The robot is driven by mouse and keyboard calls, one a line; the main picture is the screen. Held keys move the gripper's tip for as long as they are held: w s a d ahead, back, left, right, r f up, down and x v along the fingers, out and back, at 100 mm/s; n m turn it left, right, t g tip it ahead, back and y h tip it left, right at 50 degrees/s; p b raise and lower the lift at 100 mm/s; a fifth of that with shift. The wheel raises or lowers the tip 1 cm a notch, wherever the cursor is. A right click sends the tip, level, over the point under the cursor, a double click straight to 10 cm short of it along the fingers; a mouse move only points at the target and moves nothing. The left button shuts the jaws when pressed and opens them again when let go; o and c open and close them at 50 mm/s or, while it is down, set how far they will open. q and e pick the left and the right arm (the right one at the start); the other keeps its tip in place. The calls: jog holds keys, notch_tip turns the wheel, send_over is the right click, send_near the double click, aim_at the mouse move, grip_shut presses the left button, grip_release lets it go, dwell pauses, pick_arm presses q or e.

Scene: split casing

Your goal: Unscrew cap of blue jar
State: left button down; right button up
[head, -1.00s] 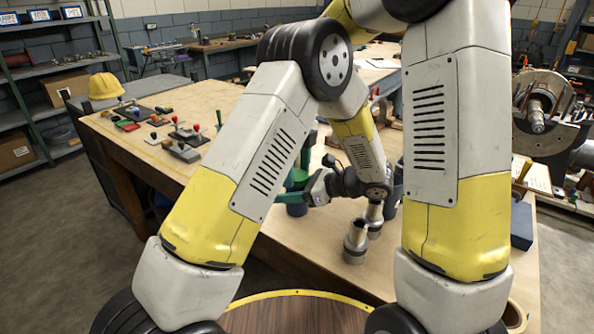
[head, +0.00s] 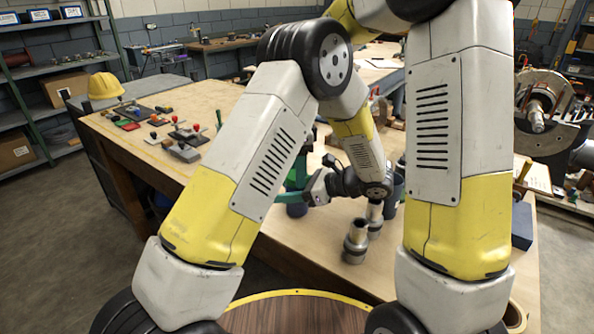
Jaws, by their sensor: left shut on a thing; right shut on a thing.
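The blue jar (head: 297,210) stands on the workbench, with only a small part of its body showing beside my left upper arm. My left gripper (head: 289,198) reaches in from the right of the jar. Its green fingers are shut around the jar's side. My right gripper (head: 301,170) is mostly hidden behind my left arm. Only a bit of green and dark parts shows just above the jar, where it is shut on the cap. The cap itself is hidden, so I cannot tell how far it is turned.
Two grey metal stepped cylinders (head: 355,242) stand close to my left wrist. A dark blue-grey container (head: 398,188) is partly hidden behind that wrist. Small parts with red and black knobs (head: 185,150) lie at the bench's left. A blue block (head: 521,226) lies at the right.

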jog(key=o, duration=1.5)
jog(key=shift+r, duration=2.25)
notch_tip(320, 180, up, 3)
jog(key=m, duration=0.4)
jog(key=shift+f, duration=0.2)
jog(key=shift+r+m, duration=0.3)
jog(key=shift+m, duration=0.5)
jog(key=shift+f, duration=3.9)
